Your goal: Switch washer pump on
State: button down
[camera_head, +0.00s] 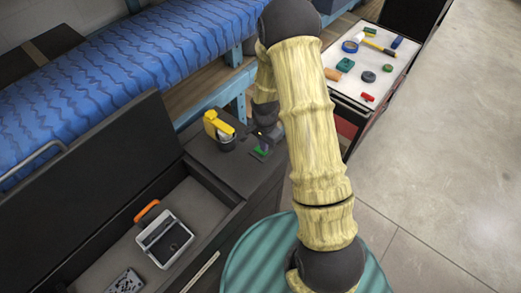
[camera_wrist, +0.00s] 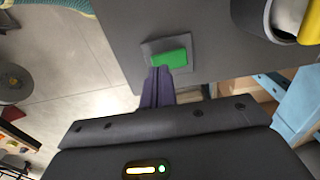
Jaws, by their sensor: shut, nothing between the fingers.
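The green switch (camera_wrist: 170,58) sits on a small grey square plate (camera_wrist: 148,50) on the dark grey top of the washer (camera_wrist: 115,30). It also shows in the head view (camera_head: 262,151), partly hidden by my gripper. My gripper (camera_wrist: 160,70) is shut and empty. Its purple fingertips are at the lower left edge of the green switch; I cannot tell whether they touch it. In the head view my gripper (camera_head: 266,142) is over the right end of the washer top (camera_head: 235,165). I cannot tell the switch's position.
A yellow and grey device (camera_head: 218,128) stands left of the switch. The washer's lid (camera_head: 90,180) is open; a grey container (camera_head: 165,238) lies inside. A tool cart (camera_head: 357,88) holds several items at upper right. A teal round surface (camera_head: 255,262) is in front.

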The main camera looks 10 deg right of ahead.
jog(key=shift+f+b, duration=0.7)
jog(key=shift+f, duration=0.25)
dwell(1.1)
jog(key=shift+r, duration=0.1)
jog(key=shift+r+p, duration=2.45)
jog(key=shift+r, duration=0.95)
jog(key=shift+r, duration=0.1)
jog(key=s+r+n+t+b, duration=0.2)
jog(key=s+r+n+b, duration=0.5)
jog(key=s+r+n, duration=0.3)
jog(key=s+r, duration=0.1)
jog(key=s, duration=0.3)
jog(key=shift+s+n+t+b, duration=0.25)
jog(key=shift+n+t+b, duration=0.05)
jog(key=shift+n+b, duration=0.1)
